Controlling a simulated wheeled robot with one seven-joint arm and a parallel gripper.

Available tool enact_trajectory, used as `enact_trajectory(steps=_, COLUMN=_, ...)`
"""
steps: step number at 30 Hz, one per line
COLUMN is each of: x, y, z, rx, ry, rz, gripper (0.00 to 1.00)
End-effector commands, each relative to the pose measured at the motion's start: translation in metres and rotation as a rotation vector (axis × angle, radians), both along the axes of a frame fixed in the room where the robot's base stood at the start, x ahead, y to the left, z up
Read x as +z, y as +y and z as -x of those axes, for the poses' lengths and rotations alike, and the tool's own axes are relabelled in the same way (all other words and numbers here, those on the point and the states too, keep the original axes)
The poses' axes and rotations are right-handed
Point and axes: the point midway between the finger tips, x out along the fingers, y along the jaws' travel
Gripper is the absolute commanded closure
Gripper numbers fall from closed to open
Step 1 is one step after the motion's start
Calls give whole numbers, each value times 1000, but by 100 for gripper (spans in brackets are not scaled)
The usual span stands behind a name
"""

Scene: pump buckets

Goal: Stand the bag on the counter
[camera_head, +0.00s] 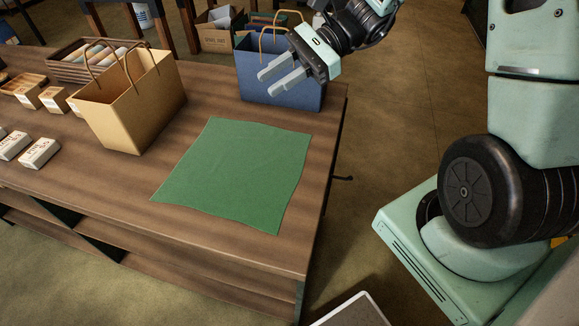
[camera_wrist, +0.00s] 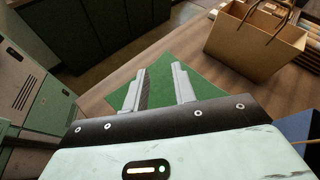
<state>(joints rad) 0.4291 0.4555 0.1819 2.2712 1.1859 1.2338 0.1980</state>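A blue paper bag (camera_head: 255,68) with tan handles stands upright at the far right corner of the wooden counter (camera_head: 100,172). A tan paper bag (camera_head: 130,108) with handles stands upright left of the green cloth. It also shows at the upper right of the wrist view (camera_wrist: 255,42). My gripper (camera_head: 267,83) is open and empty, its fingers pointing left in front of the blue bag in the head view. Whether they touch the bag I cannot tell. In the wrist view the fingers (camera_wrist: 159,70) are apart, with green cloth beyond. A blue patch (camera_wrist: 301,128) shows at that view's right edge.
A green cloth (camera_head: 235,170) lies flat and bare on the counter's right part. Small labelled boxes (camera_head: 54,100), white packs (camera_head: 39,153) and a wooden tray (camera_head: 75,72) occupy the left. A cardboard box (camera_head: 215,40) stands behind. Floor is open to the counter's right.

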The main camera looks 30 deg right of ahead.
Motion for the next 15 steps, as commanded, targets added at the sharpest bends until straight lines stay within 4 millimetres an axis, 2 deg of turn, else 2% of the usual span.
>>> enact_trajectory(steps=1, x=0, y=34, z=34, rx=193, ry=-62, rz=104, gripper=74)
enact_trajectory(steps=3, x=-7, y=62, z=77, rx=446, ry=-166, rz=243, gripper=74)
enact_trajectory(steps=7, x=-18, y=83, z=144, rx=905, ry=-428, rz=471, gripper=74)
enact_trajectory(steps=10, x=-22, y=86, z=175, rx=1220, ry=-667, rz=603, gripper=74)
enact_trajectory(steps=15, x=-19, y=90, z=196, rx=1584, ry=-1019, rz=726, gripper=74)
